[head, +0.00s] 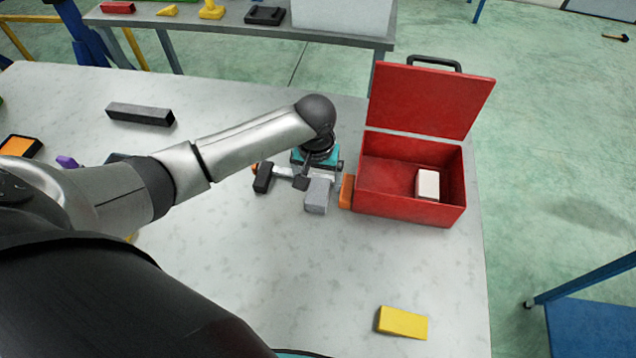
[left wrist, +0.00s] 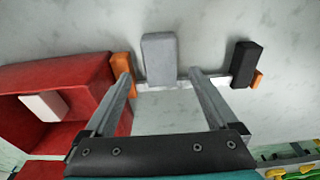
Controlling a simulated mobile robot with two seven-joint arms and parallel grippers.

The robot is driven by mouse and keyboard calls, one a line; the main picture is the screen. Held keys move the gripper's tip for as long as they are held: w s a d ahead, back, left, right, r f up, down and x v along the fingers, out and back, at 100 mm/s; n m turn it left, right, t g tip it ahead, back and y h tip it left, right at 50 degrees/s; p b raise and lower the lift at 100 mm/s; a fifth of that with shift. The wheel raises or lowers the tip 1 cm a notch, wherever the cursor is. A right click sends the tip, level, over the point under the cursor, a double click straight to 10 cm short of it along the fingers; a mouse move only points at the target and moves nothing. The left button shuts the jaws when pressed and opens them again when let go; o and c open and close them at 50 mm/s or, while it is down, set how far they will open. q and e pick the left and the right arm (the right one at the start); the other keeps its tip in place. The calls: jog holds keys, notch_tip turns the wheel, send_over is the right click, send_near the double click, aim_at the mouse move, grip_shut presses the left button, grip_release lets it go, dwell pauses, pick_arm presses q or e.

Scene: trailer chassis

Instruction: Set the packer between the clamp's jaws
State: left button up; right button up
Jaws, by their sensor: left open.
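A pale bar lies on the table with a grey block (head: 317,196) and a dark block (head: 263,178) standing along it, and orange pieces (head: 346,192) near its ends; this looks like the clamp. In the left wrist view the grey block (left wrist: 159,60) shows beyond and between my fingertips, with gaps on both sides, and the dark block (left wrist: 243,62) stands to the right. My left gripper (head: 312,174) is open and empty over the bar (left wrist: 162,85). I cannot tell which block is the packer. My right gripper is not in view.
An open red toolbox (head: 410,208) with a white block (head: 428,184) inside stands right of the clamp. A yellow block (head: 403,322) lies near the front right edge. A dark bar (head: 140,114) lies at the back left. The table between clamp and yellow block is clear.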

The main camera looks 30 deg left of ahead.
aim_at(317, 197)
pick_arm(q)
notch_tip(317, 197, up, 8)
jog(key=p, duration=0.1)
jog(key=shift+s, duration=0.45)
